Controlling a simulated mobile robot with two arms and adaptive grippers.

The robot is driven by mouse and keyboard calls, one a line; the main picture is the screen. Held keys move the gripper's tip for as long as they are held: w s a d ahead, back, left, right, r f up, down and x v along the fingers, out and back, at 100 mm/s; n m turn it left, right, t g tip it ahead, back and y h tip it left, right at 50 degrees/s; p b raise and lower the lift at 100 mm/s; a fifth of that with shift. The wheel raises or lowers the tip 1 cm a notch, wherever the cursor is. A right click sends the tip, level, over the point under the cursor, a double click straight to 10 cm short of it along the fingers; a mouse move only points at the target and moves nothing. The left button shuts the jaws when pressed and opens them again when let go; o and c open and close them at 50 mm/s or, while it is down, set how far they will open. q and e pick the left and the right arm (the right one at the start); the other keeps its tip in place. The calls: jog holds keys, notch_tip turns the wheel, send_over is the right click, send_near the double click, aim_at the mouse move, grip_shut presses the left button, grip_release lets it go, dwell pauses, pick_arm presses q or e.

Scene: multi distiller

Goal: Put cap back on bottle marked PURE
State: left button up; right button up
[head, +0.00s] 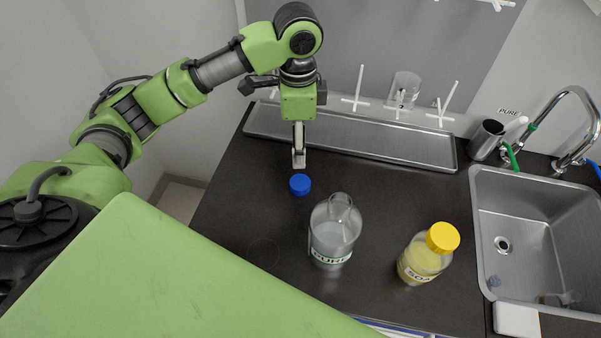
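The bottle marked PURE (335,237) stands upright and open on the dark counter; it is clear glass with a pale label, its bare neck pointing up. A blue cap (300,185) is on or just above the counter, behind and left of the bottle. My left gripper (299,161) points down just behind the cap in the picture, with a small gap between fingertips and cap. I see its fingers nearly edge-on, so their opening is unclear. My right gripper is not in view.
A bottle with a yellow cap (425,255) stands right of the PURE bottle. A steel sink (540,235) with taps is at the right. A long metal tray (350,140) and drying pegs are at the back. The counter left of the PURE bottle is clear.

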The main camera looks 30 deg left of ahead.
pick_arm(q)
send_over(300, 182)
notch_tip(300, 182, down, 8)
jog(key=shift+s+a+r+p, duration=0.1)
jog(key=shift+s+r+p, duration=0.1)
jog(key=shift+p, duration=0.25)
jog(key=shift+w+f, duration=0.1)
jog(key=shift+f, duration=0.4)
notch_tip(300, 182, down, 5)
jog(key=shift+r+p, duration=0.1)
jog(key=shift+p, duration=0.75)
jog(key=shift+f, duration=0.25)
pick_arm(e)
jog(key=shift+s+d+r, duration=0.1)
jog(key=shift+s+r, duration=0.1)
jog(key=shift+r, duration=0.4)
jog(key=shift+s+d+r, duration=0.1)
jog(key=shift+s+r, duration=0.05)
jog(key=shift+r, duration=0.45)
pick_arm(q)
jog(key=shift+c, duration=0.5)
